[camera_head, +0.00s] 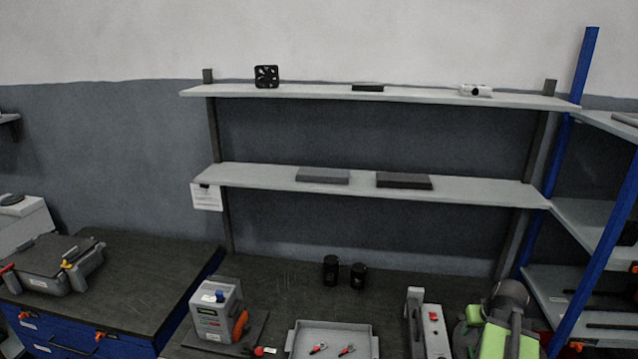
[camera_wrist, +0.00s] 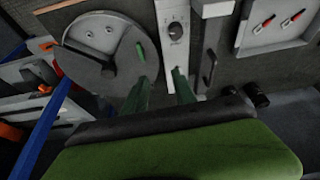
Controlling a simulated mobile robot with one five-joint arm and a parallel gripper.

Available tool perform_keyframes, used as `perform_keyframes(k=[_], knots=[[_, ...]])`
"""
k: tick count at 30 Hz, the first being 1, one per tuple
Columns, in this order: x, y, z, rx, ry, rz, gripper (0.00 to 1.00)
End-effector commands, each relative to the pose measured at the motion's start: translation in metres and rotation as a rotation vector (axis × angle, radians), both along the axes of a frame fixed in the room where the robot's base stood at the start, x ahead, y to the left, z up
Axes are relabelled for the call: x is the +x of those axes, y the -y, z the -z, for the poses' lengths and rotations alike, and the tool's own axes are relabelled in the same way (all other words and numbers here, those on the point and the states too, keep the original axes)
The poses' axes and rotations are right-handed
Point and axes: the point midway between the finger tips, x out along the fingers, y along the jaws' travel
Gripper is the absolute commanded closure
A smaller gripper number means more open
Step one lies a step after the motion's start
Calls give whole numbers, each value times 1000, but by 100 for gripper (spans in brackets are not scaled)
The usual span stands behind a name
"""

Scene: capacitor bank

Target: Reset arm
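My gripper (camera_wrist: 160,75) shows in the wrist view as two green fingers set apart, with nothing seen between them. Its black and green body fills the bottom of that view. My green and grey arm (camera_head: 495,338) shows at the lower right of the head view, low over the right end of the bench. The fingertips cannot be made out there. In the wrist view, a panel with a dark knob (camera_wrist: 175,32) lies beyond the fingers, and a round grey disc (camera_wrist: 88,36) lies to their left.
The dark workbench (camera_head: 285,285) holds two black cylinders (camera_head: 330,268), a grey box device (camera_head: 216,310), a tray (camera_head: 333,330) with red-handled tools and an upright grey unit (camera_head: 416,315). Two shelves (camera_head: 250,176) hang above. A blue rack post (camera_head: 600,255) stands close at the right.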

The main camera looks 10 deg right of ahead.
Motion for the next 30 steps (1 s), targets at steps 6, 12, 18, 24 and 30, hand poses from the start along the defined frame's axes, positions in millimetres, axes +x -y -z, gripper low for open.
perform_keyframes(k=[6, 12, 18, 24, 30], knots=[[94, -164, 1, -4, -22, -311, 67], [112, -324, 9, 16, -119, -516, 67], [79, -419, 16, 31, -275, -534, 67], [51, -406, 17, 58, -393, -330, 67], [51, -405, 18, 62, -392, -318, 67]])
